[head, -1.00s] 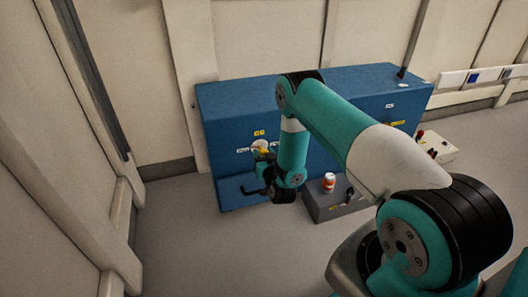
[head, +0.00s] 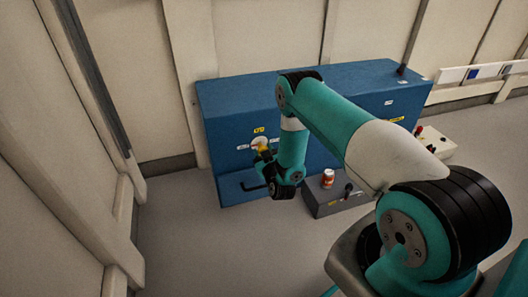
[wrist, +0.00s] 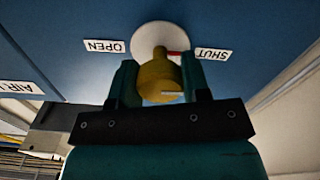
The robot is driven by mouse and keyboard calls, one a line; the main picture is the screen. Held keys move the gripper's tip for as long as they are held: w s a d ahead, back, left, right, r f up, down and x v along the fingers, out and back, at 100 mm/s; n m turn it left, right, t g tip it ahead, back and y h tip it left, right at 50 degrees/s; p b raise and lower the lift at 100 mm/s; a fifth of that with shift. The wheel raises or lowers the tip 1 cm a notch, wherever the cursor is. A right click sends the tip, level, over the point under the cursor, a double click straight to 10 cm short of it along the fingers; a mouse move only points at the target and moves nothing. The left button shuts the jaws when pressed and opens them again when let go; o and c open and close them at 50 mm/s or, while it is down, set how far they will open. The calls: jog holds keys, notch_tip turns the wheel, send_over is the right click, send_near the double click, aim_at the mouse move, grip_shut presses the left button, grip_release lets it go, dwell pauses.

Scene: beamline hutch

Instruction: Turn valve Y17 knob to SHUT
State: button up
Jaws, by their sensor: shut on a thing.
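The valve knob (wrist: 160,78) is yellow and sits in front of a round white disc (wrist: 160,36) on the blue cabinet face. My gripper (wrist: 154,88) is shut on the knob, one finger on each side. In the wrist view, the lettering is upside down: the OPEN label (wrist: 104,46) is left of the disc and the SHUT label (wrist: 213,54) is right. A red mark (wrist: 174,53) shows on the disc's right, towards SHUT. In the head view, the knob is partly hidden by my wrist, below a small yellow label (head: 259,130) too small to read surely.
The blue cabinet (head: 350,92) stands against the pale wall. A low grey box (head: 325,207) with a red-and-white can (head: 328,178) on it stands right of my wrist. A pale control box (head: 437,148) is farther right. Grey floor is clear at the left.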

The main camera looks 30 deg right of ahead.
jog(key=shift+s+f, duration=0.1)
jog(key=o, duration=0.9)
jog(key=shift+o, duration=0.2)
jog(key=p+v, duration=1.7)
jog(key=p, duration=0.2)
jog(key=shift+s, duration=0.2)
